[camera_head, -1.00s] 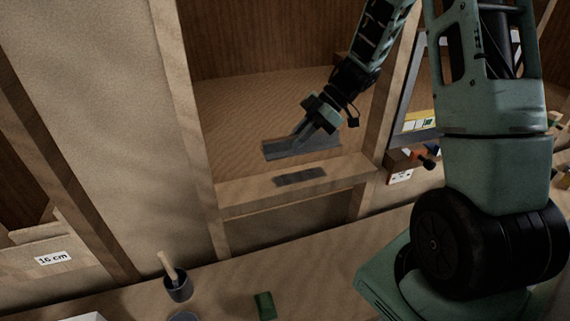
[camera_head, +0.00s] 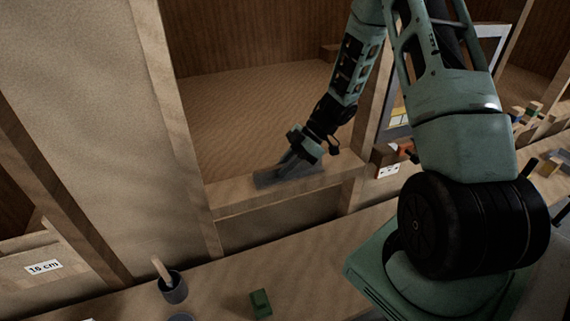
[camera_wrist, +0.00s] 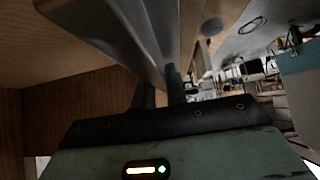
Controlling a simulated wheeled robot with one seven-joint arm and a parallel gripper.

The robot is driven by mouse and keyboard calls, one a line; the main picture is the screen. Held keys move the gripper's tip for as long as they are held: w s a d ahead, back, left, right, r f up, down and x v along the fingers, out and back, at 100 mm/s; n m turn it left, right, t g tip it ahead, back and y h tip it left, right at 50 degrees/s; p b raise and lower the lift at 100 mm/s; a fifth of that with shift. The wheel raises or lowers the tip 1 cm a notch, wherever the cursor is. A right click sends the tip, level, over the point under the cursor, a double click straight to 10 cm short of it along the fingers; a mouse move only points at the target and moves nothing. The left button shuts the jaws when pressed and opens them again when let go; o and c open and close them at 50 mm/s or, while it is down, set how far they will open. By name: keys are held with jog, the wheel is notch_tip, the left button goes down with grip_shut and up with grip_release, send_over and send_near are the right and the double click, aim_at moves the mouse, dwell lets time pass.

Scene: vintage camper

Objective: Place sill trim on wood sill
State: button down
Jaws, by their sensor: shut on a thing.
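The sill trim (camera_head: 268,180) is a flat grey strip. It lies along the wood sill (camera_head: 232,203) at the bottom of the framed opening, low over the top face. I cannot tell whether it touches the wood. My gripper (camera_head: 291,160) is above the strip and shut on it, tilted down from the upper right. In the wrist view the trim (camera_wrist: 112,35) is a large grey shape across the top, with my gripper's fingers (camera_wrist: 160,85) at it. The fingertips and the trim's underside are hidden there.
Wood posts (camera_head: 172,110) flank the opening on both sides. On the lower counter (camera_head: 215,285) stand a dark cup (camera_head: 174,291) with a wooden handle in it and a green block (camera_head: 260,303). Small items and a window frame are at the right. The counter between cup and block is clear.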

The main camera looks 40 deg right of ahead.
jog(key=c, duration=1.4)
grip_release()
jog(key=shift+f, duration=0.1)
